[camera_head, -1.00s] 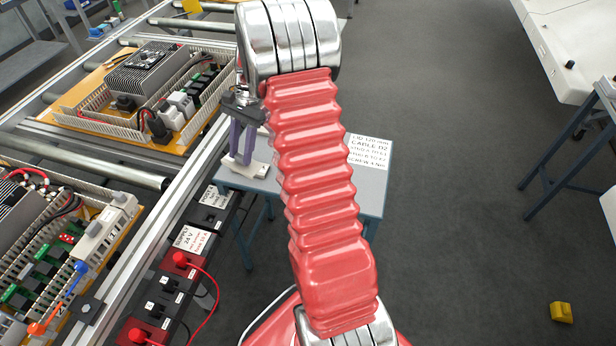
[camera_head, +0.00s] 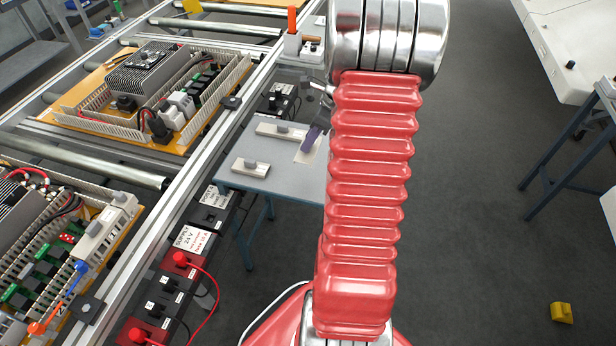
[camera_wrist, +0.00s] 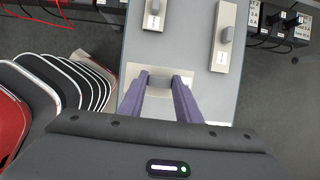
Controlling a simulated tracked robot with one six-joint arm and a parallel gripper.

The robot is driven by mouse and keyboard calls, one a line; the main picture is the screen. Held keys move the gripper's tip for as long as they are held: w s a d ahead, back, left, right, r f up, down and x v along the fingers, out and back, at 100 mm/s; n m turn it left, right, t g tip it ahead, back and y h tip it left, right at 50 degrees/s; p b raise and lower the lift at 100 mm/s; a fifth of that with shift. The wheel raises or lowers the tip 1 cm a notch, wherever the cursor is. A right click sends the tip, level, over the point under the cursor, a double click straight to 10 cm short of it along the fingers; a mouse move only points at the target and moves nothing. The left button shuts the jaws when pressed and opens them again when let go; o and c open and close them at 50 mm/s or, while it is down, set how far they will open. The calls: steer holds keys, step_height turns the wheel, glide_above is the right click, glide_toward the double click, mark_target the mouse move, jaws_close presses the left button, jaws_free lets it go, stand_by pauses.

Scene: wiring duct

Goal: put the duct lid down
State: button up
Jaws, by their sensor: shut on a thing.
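My gripper (camera_wrist: 165,92) has two purple fingers shut on the grey knob of a beige duct lid (camera_wrist: 132,78). In the head view the gripper (camera_head: 316,138) is over the middle of a small blue-grey table (camera_head: 238,184), partly behind my red arm. The held lid (camera_head: 303,157) shows just below the fingers there. I cannot tell whether it touches the table or hangs slightly above it. In the wrist view it lies crosswise, and the fingers and gripper body hide part of it.
Two other knobbed lids lie on the table, one nearer (camera_head: 250,168) and one farther (camera_head: 280,130). The conveyor rail (camera_head: 190,190) and a black supply box with red plugs (camera_head: 178,260) stand to the left. My arm hides the table's right part.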

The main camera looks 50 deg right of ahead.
mark_target(313, 149)
steer(key=shift+f, duration=3.15)
steer(key=shift+f, duration=1.85)
steer(key=shift+f, duration=0.35)
steer(key=o, duration=1)
steer(key=shift+c, duration=0.2)
steer(key=shift+r, duration=0.1)
